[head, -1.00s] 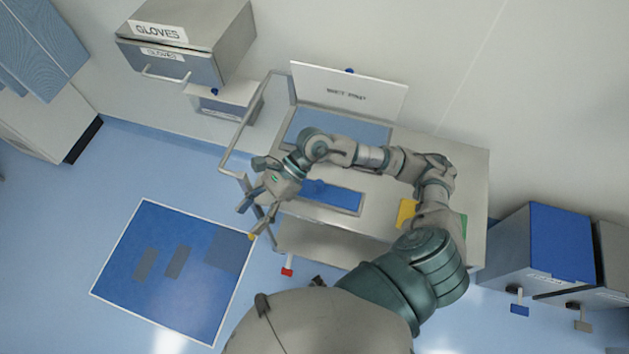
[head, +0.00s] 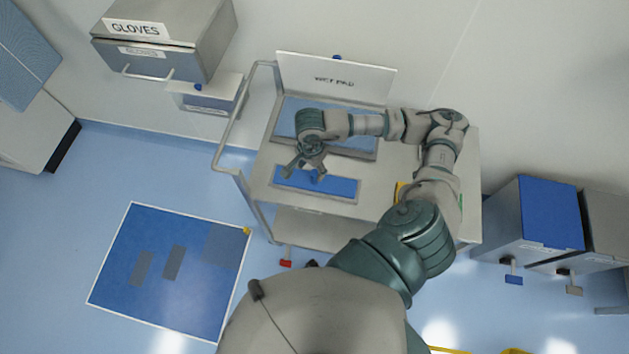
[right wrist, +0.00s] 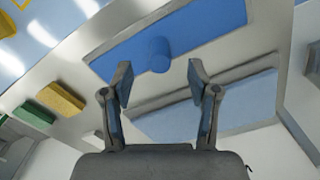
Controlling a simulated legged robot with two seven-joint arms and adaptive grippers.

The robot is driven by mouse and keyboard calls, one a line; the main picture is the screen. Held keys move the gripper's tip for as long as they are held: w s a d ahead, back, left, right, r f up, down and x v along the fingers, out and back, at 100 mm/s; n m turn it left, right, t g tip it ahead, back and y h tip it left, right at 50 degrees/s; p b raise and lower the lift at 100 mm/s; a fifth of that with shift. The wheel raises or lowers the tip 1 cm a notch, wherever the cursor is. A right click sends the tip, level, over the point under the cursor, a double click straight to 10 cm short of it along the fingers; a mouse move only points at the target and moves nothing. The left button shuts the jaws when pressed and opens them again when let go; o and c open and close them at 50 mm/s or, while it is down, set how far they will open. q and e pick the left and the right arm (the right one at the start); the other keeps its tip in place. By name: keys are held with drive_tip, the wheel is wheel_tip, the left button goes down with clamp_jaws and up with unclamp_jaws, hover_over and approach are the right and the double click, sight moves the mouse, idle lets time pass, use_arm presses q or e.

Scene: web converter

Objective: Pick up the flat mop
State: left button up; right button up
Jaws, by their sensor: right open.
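The flat mop, a blue rectangular pad (head: 340,187) with a short round blue knob, lies on the top of a metal cart (head: 385,205) in the head view. It also shows in the right wrist view (right wrist: 215,22), with its knob (right wrist: 158,55) between and just beyond the fingertips. My right gripper (head: 307,170) is above the mop's left half in the head view, fingers apart. In the right wrist view the right gripper (right wrist: 160,80) is open and empty; whether a finger touches the knob cannot be told. My left gripper is not in view.
A blue tray (head: 290,122) lies behind the mop, before a white "WET PAD" sign (head: 335,78). Yellow (right wrist: 62,98) and green (right wrist: 32,112) blocks sit on the cart. A rail (head: 228,130) edges its left. Bins (head: 535,225) stand right; a blue floor mat (head: 150,290) lies left.

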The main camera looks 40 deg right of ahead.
sight(315, 172)
drive_tip(key=shift+a+f, duration=0.25)
drive_tip(key=shift+f, duration=0.35)
drive_tip(key=f, duration=0.1)
drive_tip(key=d+f, duration=0.2)
drive_tip(key=f, duration=0.1)
drive_tip(key=shift+w+p, duration=0.1)
drive_tip(key=shift+p, duration=0.25)
drive_tip(key=shift+d+f, duration=0.45)
drive_tip(key=shift+f, duration=0.3)
drive_tip(key=shift+a, duration=0.25)
drive_tip(key=shift+a+r, duration=0.15)
drive_tip(key=shift+a, duration=0.15)
drive_tip(key=c, duration=0.3)
drive_tip(key=shift+a+r, duration=0.1)
drive_tip(key=shift+a, duration=0.3)
drive_tip(key=c, duration=0.8)
clamp_jaws()
drive_tip(key=shift+d, duration=0.6)
wheel_tip(315, 172, up, 4)
drive_tip(key=shift+w+r, duration=0.1)
drive_tip(key=shift+r, duration=0.1)
drive_tip(key=r, duration=0.4)
drive_tip(key=shift+a+r, duration=0.3)
drive_tip(key=shift+a, duration=0.1)
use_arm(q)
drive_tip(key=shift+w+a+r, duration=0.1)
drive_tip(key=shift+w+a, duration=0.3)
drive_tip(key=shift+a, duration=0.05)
use_arm(e)
drive_tip(key=shift+r, duration=0.5)
